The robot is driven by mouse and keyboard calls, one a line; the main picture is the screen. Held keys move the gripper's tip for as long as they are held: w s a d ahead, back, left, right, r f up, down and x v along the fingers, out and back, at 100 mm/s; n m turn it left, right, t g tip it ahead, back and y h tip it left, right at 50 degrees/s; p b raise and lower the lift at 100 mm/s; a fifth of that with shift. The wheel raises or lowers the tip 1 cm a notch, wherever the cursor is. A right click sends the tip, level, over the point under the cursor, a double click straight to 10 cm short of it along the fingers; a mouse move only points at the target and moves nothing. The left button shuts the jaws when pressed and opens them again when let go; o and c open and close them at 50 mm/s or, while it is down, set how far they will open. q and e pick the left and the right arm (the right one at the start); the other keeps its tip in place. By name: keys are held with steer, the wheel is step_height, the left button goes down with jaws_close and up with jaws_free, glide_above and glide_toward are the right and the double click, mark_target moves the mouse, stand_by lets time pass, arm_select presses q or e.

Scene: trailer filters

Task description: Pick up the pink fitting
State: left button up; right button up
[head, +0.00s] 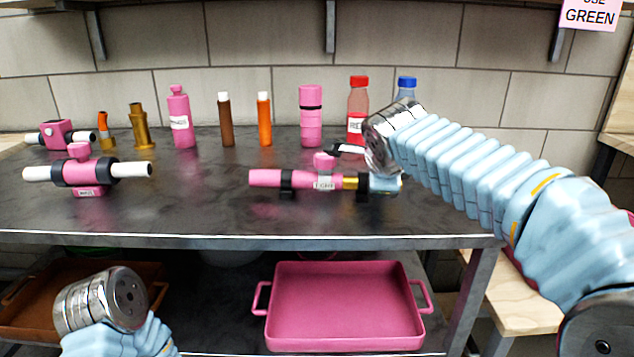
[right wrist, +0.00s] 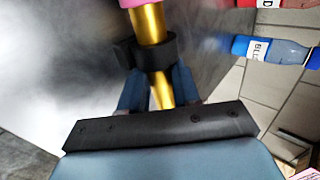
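A pink fitting (head: 324,160) with a small label sits at the middle of a pink and brass pipe on the dark table. Black supports hold the pipe near both ends. In the right wrist view, the brass tube (right wrist: 150,27) passes through a black ring (right wrist: 158,52), with a bit of pink at the top edge. My right gripper (right wrist: 158,88) has its fingers apart, one on each side of the brass tube; contact is not clear. In the head view my right gripper (head: 386,183) is at the pipe's right end. Only my left wrist shows at lower left; its fingers are not visible.
A second pink fitting (head: 88,172) with white tubes stands at the left. Several bottles and tubes line the back, including a red-capped bottle (head: 357,108) and a blue-capped bottle (head: 405,87) near my right arm. A pink tray (head: 345,342) is on the lower shelf.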

jaws_close()
steer(key=shift+r, duration=0.1)
steer(key=shift+r, duration=0.2)
step_height(320, 180, up, 2)
steer(key=shift+r, duration=0.2)
steer(key=s+a+f+b+v, duration=0.1)
steer(key=f+v, duration=0.1)
steer(key=v, duration=1.5)
steer(key=shift+s, duration=0.35)
steer(key=shift+a+r, duration=0.1)
steer(key=shift+a, duration=0.05)
